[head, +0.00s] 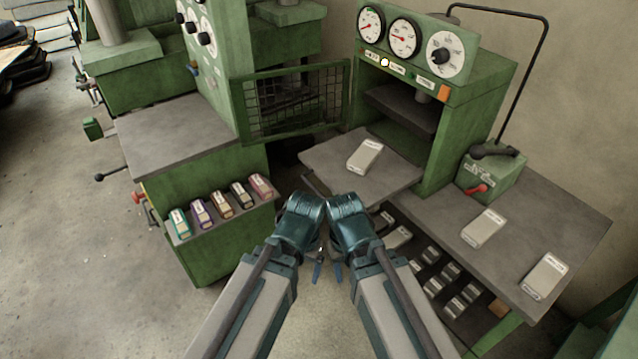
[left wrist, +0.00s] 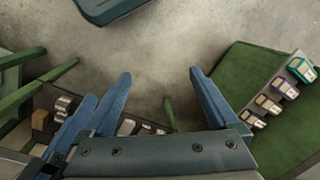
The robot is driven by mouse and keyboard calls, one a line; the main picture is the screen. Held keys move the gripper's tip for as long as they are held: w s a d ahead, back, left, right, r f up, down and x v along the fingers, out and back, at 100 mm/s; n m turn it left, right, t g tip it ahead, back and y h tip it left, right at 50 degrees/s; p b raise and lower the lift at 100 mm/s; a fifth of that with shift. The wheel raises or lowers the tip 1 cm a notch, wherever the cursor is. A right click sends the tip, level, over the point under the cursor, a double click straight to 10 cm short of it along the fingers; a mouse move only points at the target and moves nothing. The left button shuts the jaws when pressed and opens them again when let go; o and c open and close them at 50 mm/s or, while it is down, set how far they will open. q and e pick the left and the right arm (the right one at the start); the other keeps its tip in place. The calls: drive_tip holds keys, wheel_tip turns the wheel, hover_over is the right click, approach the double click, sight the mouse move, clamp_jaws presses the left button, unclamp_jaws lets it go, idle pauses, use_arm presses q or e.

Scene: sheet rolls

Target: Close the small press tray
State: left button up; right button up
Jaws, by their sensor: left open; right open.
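The small press (head: 435,90) is the green machine with three dials on its top. Its grey tray (head: 325,160) sticks out of the opening toward me, with a pale labelled block (head: 365,155) lying on it. My right gripper (head: 337,270) is in front of and below the tray's front edge, apart from it, and only small blue fingertips show. My left gripper is beside it and mostly hidden in the head view.
A mesh guard door (head: 292,102) stands open left of the small press. A larger green press with a grey table (head: 175,125) and a row of coloured labelled blocks (head: 222,203) is at left. A bench (head: 520,235) with pale blocks and a lever box (head: 490,178) is at right.

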use_arm(q)
drive_tip(key=w+r+n+t+p, duration=0.1)
drive_tip(key=w, duration=0.2)
drive_tip(key=w+r+n+t+h+p, duration=0.1)
drive_tip(key=w+r+n+p, duration=0.1)
drive_tip(key=w, duration=0.1)
drive_tip(key=w+r+n+t+p, duration=0.1)
drive_tip(key=w+r, duration=0.1)
drive_tip(key=w, duration=0.1)
drive_tip(key=shift+a+r+n+h+p, duration=0.2)
drive_tip(key=shift+a+n+h+p, duration=0.1)
drive_tip(key=shift+n+h, duration=0.1)
drive_tip(key=c, duration=0.7)
drive_tip(key=w+r+n+t+p, duration=0.1)
drive_tip(key=w+r, duration=0.1)
drive_tip(key=w+a+r+n+t, duration=0.1)
drive_tip(key=w+n, duration=0.1)
drive_tip(key=w, duration=0.1)
drive_tip(key=w+a+r+n+t+h+p, duration=0.1)
drive_tip(key=w+r+n, duration=0.1)
drive_tip(key=w, duration=0.1)
drive_tip(key=shift+w+r+t+p, duration=0.2)
drive_tip(key=shift+r+t+p, duration=0.15)
drive_tip(key=shift+t, duration=0.05)
clamp_jaws()
drive_tip(key=w+d+r+b+x, duration=0.1)
drive_tip(key=d+b+x, duration=0.1)
drive_tip(key=b+x, duration=0.7)
drive_tip(key=shift+d+x, duration=0.4)
drive_tip(key=shift+x, duration=1.35)
